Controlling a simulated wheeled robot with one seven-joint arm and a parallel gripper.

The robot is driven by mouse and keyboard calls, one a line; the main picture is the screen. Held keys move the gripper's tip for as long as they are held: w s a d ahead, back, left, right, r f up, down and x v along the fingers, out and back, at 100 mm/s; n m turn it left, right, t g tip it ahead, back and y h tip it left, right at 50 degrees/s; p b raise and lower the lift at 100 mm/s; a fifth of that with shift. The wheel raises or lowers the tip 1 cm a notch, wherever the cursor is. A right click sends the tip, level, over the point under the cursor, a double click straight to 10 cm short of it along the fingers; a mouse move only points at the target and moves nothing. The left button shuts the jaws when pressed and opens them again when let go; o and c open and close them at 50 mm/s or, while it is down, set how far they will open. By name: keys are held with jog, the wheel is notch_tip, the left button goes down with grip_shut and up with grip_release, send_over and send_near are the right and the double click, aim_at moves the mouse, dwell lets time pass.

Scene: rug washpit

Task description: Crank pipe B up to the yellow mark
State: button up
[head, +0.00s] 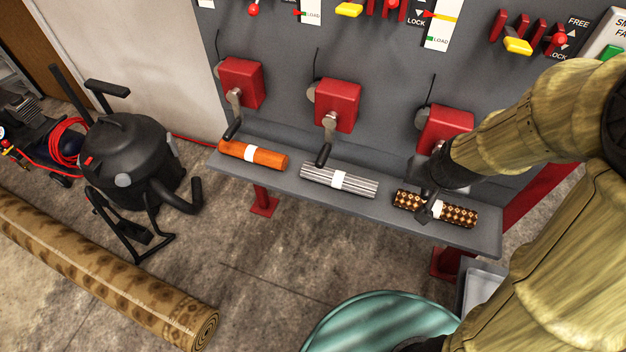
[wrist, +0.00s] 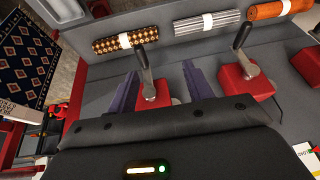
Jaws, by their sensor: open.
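Three red crank boxes stand in a row: left (head: 240,83), middle (head: 337,104) and right (head: 445,128). I cannot read which belongs to pipe B. My gripper (head: 430,195) is at the right box. In the wrist view my gripper (wrist: 160,70) is open, with its two purple-grey fingers on either side of that box's crank (wrist: 145,72), apart from it. The middle box's crank (wrist: 242,38) stands to the right of the fingers. A white gauge (head: 438,32) above carries a yellow mark (head: 447,17), with a red pointer (head: 428,13) close to the mark's height.
Orange (head: 270,158), grey striped (head: 320,178) and brown patterned (head: 460,215) rolls lie on the grey shelf (head: 370,208). Yellow and red levers (head: 517,46) sit on the panel. A black vacuum (head: 125,160), a long rolled rug (head: 110,270) and a teal round object (head: 375,322) surround the floor.

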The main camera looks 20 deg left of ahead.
jog(key=w+a+f+t+b, duration=0.3)
jog(key=w+a+f+b, duration=0.1)
jog(key=w+a+f, duration=0.5)
jog(key=t+h+b, duration=0.2)
jog(key=t+b, duration=0.8)
jog(key=b, duration=0.1)
send_near(318, 167)
jog(key=w, duration=0.3)
jog(key=shift+s+d+m, duration=0.1)
jog(key=shift+d+m, duration=0.1)
jog(key=shift+m, duration=0.1)
jog(key=shift+w+d, duration=0.1)
jog(key=shift+w, duration=1)
jog(key=shift+w+d, duration=0.15)
jog(key=shift+w, duration=0.95)
jog(key=shift+w+a, duration=0.1)
jog(key=shift+w, duration=0.95)
jog(key=shift+w+p, duration=0.3)
jog(key=shift+w, duration=2)
